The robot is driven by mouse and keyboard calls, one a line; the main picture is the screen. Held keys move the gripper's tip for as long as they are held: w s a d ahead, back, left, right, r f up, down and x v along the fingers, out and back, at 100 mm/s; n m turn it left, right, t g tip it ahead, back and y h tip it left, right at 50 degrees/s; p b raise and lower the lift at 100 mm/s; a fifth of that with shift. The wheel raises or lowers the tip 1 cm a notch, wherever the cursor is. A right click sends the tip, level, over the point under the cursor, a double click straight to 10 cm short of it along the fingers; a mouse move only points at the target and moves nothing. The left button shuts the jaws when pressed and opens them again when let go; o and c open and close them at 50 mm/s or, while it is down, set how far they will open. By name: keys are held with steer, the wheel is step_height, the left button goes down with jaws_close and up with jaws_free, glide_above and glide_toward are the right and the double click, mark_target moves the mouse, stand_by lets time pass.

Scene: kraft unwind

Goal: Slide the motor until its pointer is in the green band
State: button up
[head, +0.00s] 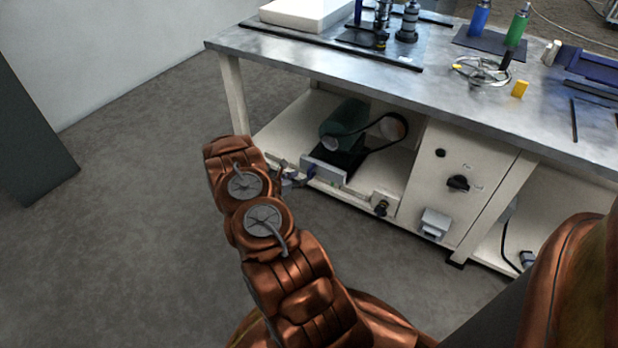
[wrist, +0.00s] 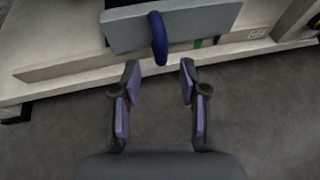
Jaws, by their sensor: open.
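The motor (head: 343,118) is a dark green cylinder on the low shelf under the bench, with a black belt running to its right. A grey block (head: 325,171) stands at its front; this grey block (wrist: 190,22) also fills the top of the wrist view. A rounded blue piece (wrist: 158,38) hangs from its front. A small green patch (wrist: 197,43), likely the green band, shows below the block, right of the blue piece. I cannot make out the pointer. My gripper (wrist: 160,80) is open and empty, fingers apart just below the blue piece; in the head view its fingers are mostly hidden.
The low shelf's pale front edge (wrist: 60,70) runs across the wrist view, close to the fingers. A cabinet panel with a black knob (head: 458,183) stands to the right. Bottles and tools cover the metal benchtop (head: 470,110). The floor (head: 130,220) at left is clear.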

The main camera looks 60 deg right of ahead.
mark_target(308, 175)
steer(key=b+x, duration=0.1)
steer(key=x, duration=0.4)
steer(key=shift+a+f+b, duration=0.1)
steer(key=shift+b, duration=0.3)
steer(key=shift+x, duration=0.8)
jaws_close()
